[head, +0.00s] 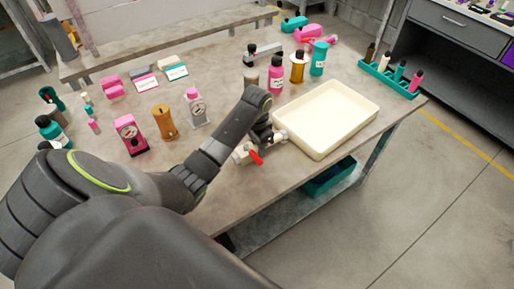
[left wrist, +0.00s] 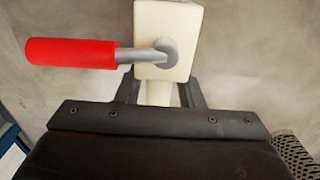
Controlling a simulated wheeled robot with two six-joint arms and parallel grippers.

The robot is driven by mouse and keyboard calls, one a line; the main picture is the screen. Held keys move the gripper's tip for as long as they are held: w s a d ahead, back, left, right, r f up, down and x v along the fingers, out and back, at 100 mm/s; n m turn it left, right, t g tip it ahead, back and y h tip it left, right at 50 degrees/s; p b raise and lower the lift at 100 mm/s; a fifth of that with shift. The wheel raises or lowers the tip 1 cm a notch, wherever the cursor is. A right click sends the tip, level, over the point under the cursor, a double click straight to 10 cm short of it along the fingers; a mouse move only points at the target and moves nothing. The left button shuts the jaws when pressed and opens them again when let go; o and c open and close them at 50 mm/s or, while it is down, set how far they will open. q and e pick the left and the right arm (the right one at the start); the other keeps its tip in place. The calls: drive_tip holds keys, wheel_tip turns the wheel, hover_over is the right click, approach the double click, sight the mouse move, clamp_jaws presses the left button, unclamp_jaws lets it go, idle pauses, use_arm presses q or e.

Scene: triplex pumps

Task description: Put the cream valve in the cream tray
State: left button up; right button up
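The cream valve (head: 243,155) is by the table's front edge, left of the cream tray, its red handle (head: 257,157) facing the front. My left gripper (head: 262,136) is at the valve, coming down over it. In the left wrist view the valve's block (left wrist: 168,45) with its red lever (left wrist: 70,52) fills the top. The left fingers (left wrist: 160,93) lie on either side of the valve's pipe, their tips hidden behind the block. I cannot tell whether they press on it. The empty cream tray (head: 330,148) lies to the right. My right gripper is not in view.
Pink, orange and teal bottles (head: 298,66) stand behind the tray. Gauges (head: 196,108) stand left of my arm. A teal rack (head: 388,78) with several small bottles is at the right back. A teal bin (head: 330,178) sits below the table.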

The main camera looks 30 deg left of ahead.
use_arm(q)
drive_tip(key=c, duration=0.5)
drive_tip(key=shift+w, duration=0.1)
clamp_jaws()
drive_tip(key=shift+r, duration=0.15)
